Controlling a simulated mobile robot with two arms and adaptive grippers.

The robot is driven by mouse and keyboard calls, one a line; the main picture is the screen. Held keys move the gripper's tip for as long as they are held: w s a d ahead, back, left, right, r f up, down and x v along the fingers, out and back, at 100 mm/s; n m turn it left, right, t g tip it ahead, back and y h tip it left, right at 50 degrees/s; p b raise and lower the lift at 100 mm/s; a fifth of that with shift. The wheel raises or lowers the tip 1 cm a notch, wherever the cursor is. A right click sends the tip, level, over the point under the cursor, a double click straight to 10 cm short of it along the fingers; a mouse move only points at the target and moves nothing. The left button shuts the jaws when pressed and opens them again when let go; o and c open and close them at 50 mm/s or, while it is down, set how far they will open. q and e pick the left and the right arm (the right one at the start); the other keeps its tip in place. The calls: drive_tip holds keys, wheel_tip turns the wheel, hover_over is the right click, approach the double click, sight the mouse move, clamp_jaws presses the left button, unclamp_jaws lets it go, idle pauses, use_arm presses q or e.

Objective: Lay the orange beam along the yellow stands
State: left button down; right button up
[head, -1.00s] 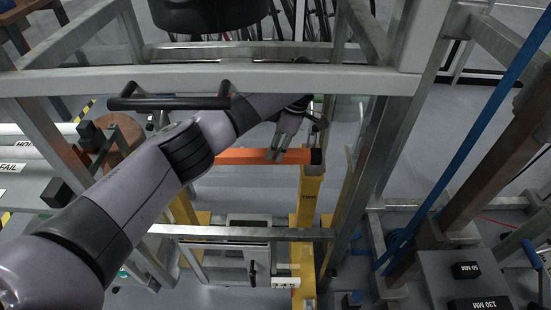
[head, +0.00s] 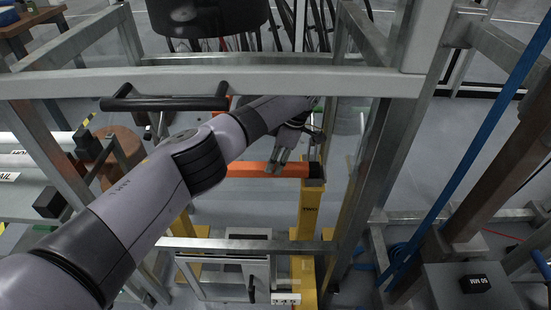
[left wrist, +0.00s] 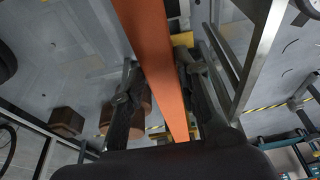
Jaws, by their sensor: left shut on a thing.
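The orange beam (head: 250,170) lies roughly level across the middle of the head view, with a black cap at its right end. My left gripper (head: 277,168) is shut on it near that end. In the left wrist view the beam (left wrist: 155,60) runs between both fingers. The capped end is over the top of the right yellow stand (head: 309,225); I cannot tell whether they touch. Another yellow stand (head: 184,228) shows lower left, partly hidden by my left arm, which also hides the beam's left end. My right gripper is not in view.
A grey metal frame surrounds the work, with a thick bar (head: 300,82) across the front and a lower rail (head: 225,245). A black handle (head: 165,103) sits on the bar. A blue strap (head: 470,130) slants at right. A small box (head: 474,284) stands lower right.

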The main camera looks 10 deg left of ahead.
use_arm(q)
drive_tip(key=c, duration=1.6)
unclamp_jaws()
drive_tip(key=shift+d+f, duration=0.15)
drive_tip(key=o, duration=0.4)
drive_tip(key=v, duration=0.2)
drive_tip(key=shift+r+p, duration=0.4)
drive_tip(key=v, duration=0.4)
drive_tip(key=shift+p, duration=0.4)
drive_tip(key=shift+d+r, duration=0.1)
drive_tip(key=shift+r, duration=0.35)
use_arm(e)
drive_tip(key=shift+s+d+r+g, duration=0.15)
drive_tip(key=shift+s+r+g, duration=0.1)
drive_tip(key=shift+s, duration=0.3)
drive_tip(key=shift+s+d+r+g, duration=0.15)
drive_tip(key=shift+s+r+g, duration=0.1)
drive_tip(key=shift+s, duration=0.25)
